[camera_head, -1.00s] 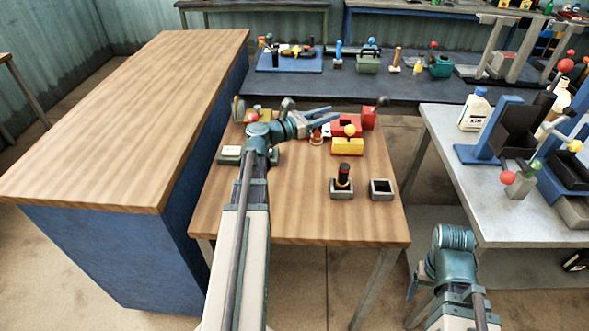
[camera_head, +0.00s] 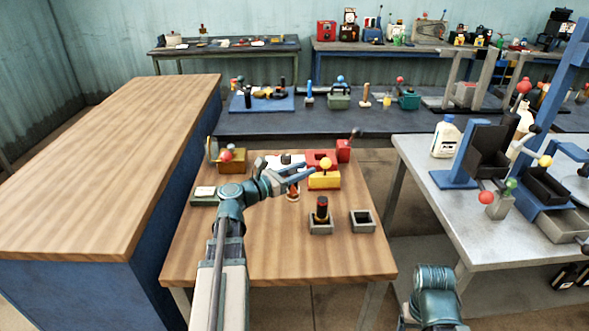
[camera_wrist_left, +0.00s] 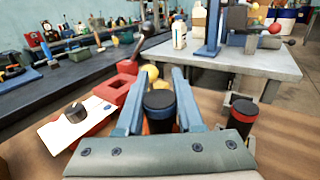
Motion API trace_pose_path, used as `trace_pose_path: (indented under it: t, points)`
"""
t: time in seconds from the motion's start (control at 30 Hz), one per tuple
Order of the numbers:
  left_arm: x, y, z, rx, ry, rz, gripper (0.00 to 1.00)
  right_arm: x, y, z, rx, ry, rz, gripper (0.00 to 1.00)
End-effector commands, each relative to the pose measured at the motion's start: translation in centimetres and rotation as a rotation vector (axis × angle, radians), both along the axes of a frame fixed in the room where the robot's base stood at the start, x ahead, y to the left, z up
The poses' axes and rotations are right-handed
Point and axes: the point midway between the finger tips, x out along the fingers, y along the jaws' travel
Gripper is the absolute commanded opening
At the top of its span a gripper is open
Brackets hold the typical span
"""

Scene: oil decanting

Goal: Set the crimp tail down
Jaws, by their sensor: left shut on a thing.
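The crimp tail appears to be the dark-topped cylinder (camera_wrist_left: 159,106) with an orange-red band, between the fingers in the left wrist view. In the head view its orange lower part (camera_head: 293,194) shows below the fingers. My left gripper (camera_head: 300,174) is shut on it, over the wooden table left of the yellow block; it also shows in the left wrist view (camera_wrist_left: 161,78). I cannot tell whether its base touches the table. A black cylinder with a red band (camera_head: 321,209) stands upright in a grey holder. My right gripper is out of view; only part of that arm shows.
An empty grey square holder (camera_head: 362,221) stands right of the filled one. A yellow block (camera_head: 324,181) and red boxes (camera_head: 343,150) stand behind. A grey-green block (camera_head: 203,197) lies at the left. The wooden table's front (camera_head: 290,261) is clear.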

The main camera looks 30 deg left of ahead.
Motion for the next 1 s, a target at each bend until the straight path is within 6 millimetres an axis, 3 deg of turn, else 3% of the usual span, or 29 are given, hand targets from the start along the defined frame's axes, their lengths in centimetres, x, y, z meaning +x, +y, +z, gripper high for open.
trace_pose_path:
  t: [0.03, 0.1, 0.3, 0.67, 0.9, 1.0]
  points:
    - [1.7, 1.3, -0.3, 0.000, 0.000, 0.001, 0.00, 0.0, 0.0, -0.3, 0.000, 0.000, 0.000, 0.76]
    - [3.1, 2.5, -0.4, 0.000, 0.000, 0.000, 0.00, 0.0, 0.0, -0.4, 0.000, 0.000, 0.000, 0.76]
    - [6.1, 5.0, -0.8, 0.000, 0.000, 0.000, 0.00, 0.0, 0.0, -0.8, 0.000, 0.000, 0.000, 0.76]
    - [7.4, 6.1, -0.9, 0.000, 0.000, 0.000, 0.00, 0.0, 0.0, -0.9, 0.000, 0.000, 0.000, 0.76]
    - [7.3, 6.0, -4.3, 0.000, 0.000, 0.000, 0.00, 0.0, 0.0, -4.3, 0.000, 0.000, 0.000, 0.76]
    - [7.3, 6.0, -4.7, 0.000, 0.000, 0.000, 0.00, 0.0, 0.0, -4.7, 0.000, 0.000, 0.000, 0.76]
